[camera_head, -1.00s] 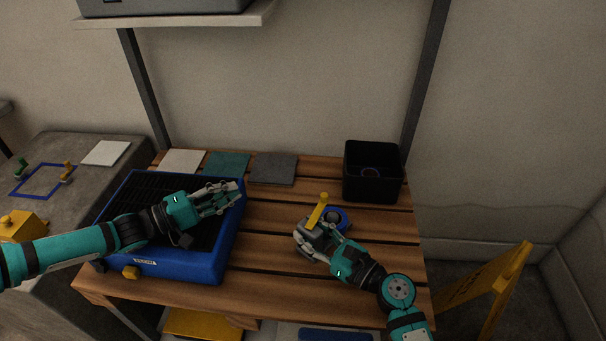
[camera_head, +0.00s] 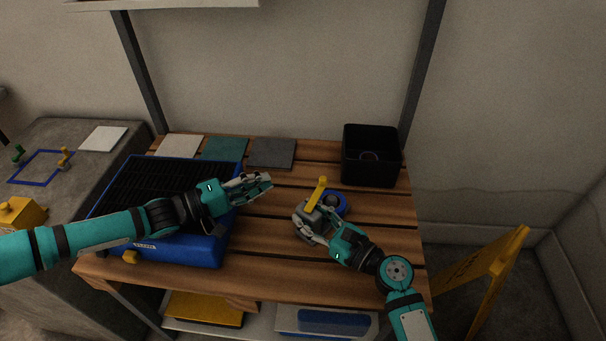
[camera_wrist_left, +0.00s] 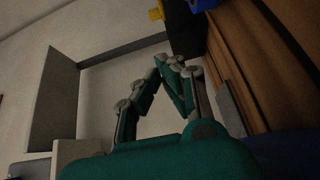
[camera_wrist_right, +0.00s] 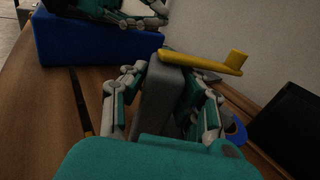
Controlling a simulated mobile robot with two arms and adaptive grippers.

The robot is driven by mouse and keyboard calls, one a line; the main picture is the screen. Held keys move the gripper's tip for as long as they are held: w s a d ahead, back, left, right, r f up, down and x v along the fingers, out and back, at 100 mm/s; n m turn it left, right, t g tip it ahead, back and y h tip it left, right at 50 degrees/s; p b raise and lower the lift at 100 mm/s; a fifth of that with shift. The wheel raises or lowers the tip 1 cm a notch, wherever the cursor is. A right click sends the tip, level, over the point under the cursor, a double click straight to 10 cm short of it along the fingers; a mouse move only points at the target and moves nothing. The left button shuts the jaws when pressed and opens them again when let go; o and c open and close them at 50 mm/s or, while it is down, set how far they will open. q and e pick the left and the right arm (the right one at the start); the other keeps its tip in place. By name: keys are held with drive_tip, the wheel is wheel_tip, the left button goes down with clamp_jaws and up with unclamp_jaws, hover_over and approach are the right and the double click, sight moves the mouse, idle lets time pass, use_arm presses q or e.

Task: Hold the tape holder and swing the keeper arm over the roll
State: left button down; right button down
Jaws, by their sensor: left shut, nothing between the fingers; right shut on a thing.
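The tape holder has a grey body (camera_wrist_right: 158,100), a yellow keeper arm (camera_head: 316,193) and a blue roll (camera_head: 342,203). It stands on the slatted bench right of centre. My right gripper (camera_head: 308,224) is shut on the grey body, with a finger on each side in the right wrist view. The keeper arm rises at a tilt from the body beside the roll in the head view. In the right wrist view the keeper arm (camera_wrist_right: 203,64) sticks out to the right with an upturned end. My left gripper (camera_head: 262,184) is shut and empty, left of the holder and apart from it.
A blue box with a black grille (camera_head: 205,250) stands on the bench's left, under my left arm. A black bin (camera_head: 370,180) is at the back right. White, teal and grey squares (camera_head: 272,153) lie along the back. A yellow folding sign (camera_head: 488,270) stands right of the bench.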

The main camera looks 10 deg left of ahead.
sight(317, 193)
use_arm(q)
drive_tip(key=w+d, duration=0.3)
drive_tip(key=d, duration=0.6)
drive_tip(key=shift+d, duration=0.15)
drive_tip(key=shift+f, duration=0.1)
drive_tip(key=shift+w+d, duration=0.1)
drive_tip(key=shift+d, duration=1.1)
drive_tip(key=shift+a, duration=0.1)
